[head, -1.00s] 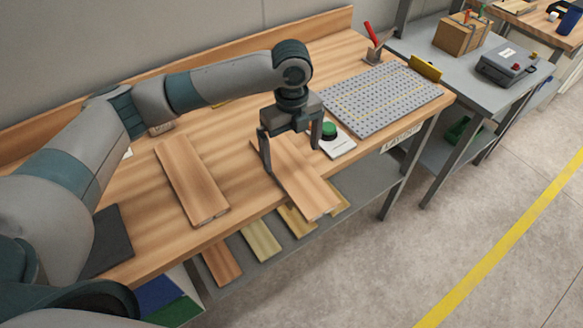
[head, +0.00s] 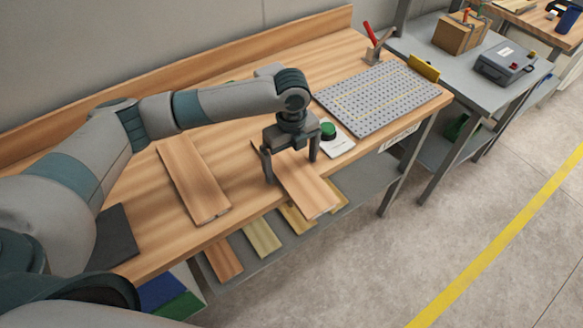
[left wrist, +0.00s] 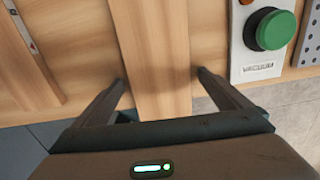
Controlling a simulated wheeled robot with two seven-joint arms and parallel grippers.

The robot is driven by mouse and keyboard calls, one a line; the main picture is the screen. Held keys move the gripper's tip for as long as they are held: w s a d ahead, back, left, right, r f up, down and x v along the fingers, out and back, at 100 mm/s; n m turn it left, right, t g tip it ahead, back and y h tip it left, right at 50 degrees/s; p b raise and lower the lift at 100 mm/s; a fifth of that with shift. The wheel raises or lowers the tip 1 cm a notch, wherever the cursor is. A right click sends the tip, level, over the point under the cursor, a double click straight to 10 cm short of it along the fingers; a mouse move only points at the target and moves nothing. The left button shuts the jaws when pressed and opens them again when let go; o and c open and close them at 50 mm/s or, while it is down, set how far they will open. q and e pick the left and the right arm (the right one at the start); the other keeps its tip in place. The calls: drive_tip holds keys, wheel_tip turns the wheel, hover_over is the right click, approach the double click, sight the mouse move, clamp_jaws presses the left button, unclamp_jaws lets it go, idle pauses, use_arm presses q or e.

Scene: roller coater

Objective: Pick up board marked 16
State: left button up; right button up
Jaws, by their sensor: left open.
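Two wooden boards lie on the workbench in the head view: one at the left (head: 192,180) and one at the right (head: 311,186). The right board sticks out past the bench's front edge. No number 16 can be read on either board. My left gripper (head: 291,168) is open above the right board, with one finger on each side of it. In the left wrist view this board (left wrist: 152,50) runs between the two open fingertips (left wrist: 160,77). I cannot tell whether the fingers touch it. My right gripper is not in view.
A green button on a white plate (head: 338,145), labelled VACUUM in the left wrist view (left wrist: 257,69), sits just right of the gripper. A perforated grey plate (head: 380,98) lies beyond it. Several boards (head: 262,241) lie on the shelf below. A dark mat (head: 113,238) lies at the left.

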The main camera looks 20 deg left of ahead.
sight(292, 167)
use_arm(q)
drive_tip(key=shift+c, duration=0.3)
drive_tip(key=c, duration=1.3)
drive_tip(key=shift+r, duration=0.2)
wheel_tip(292, 167, up, 4)
drive_tip(key=shift+w+f+b, duration=0.1)
drive_tip(key=shift+f+b, duration=0.1)
drive_tip(key=shift+b, duration=0.85)
drive_tip(key=shift+s+d+r+b, duration=0.45)
drive_tip(key=shift+d+r, duration=0.75)
drive_tip(key=shift+d, duration=0.75)
drive_tip(key=shift+s+d+r+b, duration=0.2)
drive_tip(key=shift+d+r+b, duration=0.45)
drive_tip(key=shift+d+r, duration=0.9)
drive_tip(key=shift+s+d+r+b, duration=0.35)
drive_tip(key=shift+d+r+b, duration=0.35)
drive_tip(key=shift+d, duration=1.6)
drive_tip(key=shift+r, duration=0.1)
